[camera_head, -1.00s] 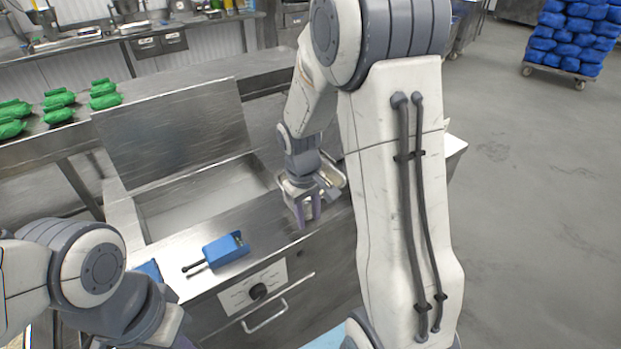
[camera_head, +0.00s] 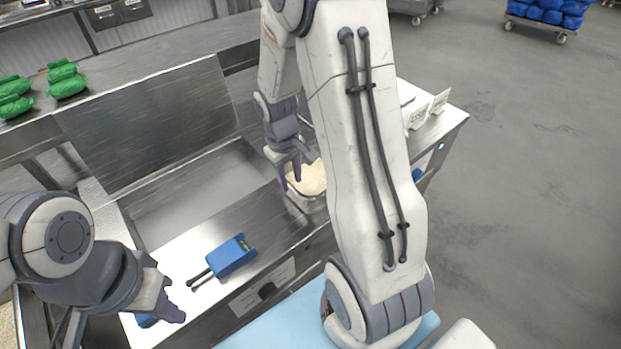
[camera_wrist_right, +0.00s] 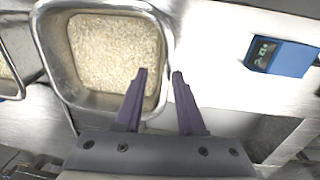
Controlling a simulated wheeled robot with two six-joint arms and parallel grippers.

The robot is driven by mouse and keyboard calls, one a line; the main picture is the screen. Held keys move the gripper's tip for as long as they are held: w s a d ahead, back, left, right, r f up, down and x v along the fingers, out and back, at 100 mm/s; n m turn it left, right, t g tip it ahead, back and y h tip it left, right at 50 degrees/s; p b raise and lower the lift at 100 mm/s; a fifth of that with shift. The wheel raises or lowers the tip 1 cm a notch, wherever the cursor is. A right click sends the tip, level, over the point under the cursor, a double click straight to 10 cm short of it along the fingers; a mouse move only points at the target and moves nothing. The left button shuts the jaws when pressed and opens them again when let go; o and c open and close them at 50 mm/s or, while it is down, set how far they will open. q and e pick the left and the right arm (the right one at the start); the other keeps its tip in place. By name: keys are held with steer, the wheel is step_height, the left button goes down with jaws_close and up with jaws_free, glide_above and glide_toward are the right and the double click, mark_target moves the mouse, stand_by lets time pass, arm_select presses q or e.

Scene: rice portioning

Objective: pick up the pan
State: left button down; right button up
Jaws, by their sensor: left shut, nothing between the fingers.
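A metal pan (camera_head: 306,199) filled with pale rice stands by the counter, partly hidden by my right arm in the head view. It also shows in the right wrist view (camera_wrist_right: 49,45), seen from above. My right gripper (camera_head: 292,184) is open and empty. In the right wrist view its two purple fingertips (camera_wrist_right: 160,72) lie either side of the pan's right rim. I cannot tell how far above the rim they are.
A blue device with a black handle (camera_head: 234,254) lies on the steel counter; a blue device with a display (camera_wrist_right: 285,56) shows in the wrist view. Another rice container (camera_wrist_right: 8,82) is at the left there. Green packs (camera_head: 66,82) sit at the back left.

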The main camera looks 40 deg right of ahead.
mark_target(295, 203)
steer(key=f, duration=0.5)
steer(key=f+p, duration=0.1)
steer(key=f, duration=0.2)
steer(key=shift+w+d+f, duration=0.15)
steer(key=shift+w+d, duration=0.15)
steer(key=shift+d, duration=0.05)
jaws_close()
stand_by(1.0)
